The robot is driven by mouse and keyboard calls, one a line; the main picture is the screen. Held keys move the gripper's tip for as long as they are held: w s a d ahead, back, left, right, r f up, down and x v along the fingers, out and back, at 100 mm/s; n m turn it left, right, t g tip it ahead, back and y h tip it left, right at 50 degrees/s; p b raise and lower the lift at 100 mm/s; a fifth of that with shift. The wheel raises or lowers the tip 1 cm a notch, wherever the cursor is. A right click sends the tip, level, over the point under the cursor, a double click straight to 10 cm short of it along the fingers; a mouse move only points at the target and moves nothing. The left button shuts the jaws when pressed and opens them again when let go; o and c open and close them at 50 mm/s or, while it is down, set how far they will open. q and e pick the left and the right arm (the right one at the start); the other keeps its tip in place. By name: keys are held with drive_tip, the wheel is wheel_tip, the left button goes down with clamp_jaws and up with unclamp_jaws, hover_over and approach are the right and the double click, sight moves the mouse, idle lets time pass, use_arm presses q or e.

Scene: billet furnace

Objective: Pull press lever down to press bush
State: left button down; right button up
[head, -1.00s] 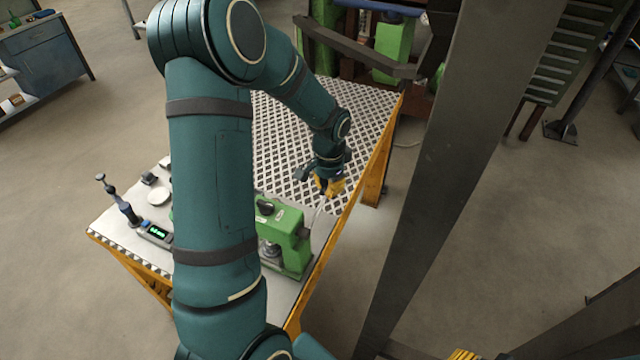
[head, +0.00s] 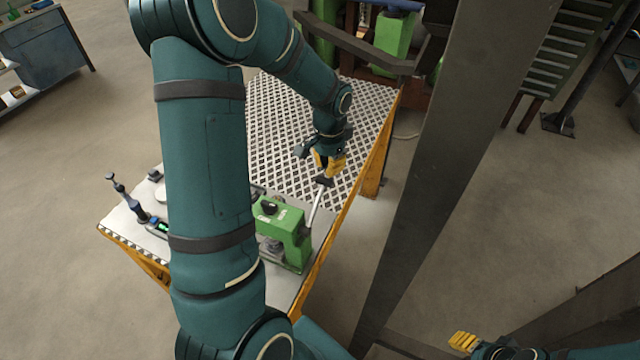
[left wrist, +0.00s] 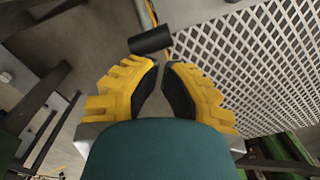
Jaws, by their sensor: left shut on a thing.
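The green press (head: 282,235) stands at the near right of the table, partly behind my left arm. Its press lever (head: 316,205) is a thin light rod that slants up from the press's right side to a black handle (head: 323,181). My left gripper (head: 328,164), with yellow fingers, is at the handle. In the left wrist view the black handle (left wrist: 152,39) lies right at the nearly closed fingertips (left wrist: 162,64). A silvery part (head: 272,246) shows under the press head; I cannot tell the bush apart. My right gripper (head: 463,341) shows only partly at the bottom.
The table has a perforated plate (head: 270,130) and an orange frame. A large dark beam (head: 450,170) rises to the right of the table.

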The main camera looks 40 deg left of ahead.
use_arm(q)
drive_tip(key=shift+r, duration=0.1)
wheel_tip(320, 180, up, 5)
drive_tip(key=p, duration=0.3)
drive_tip(key=shift+p, duration=0.3)
idle(0.5)
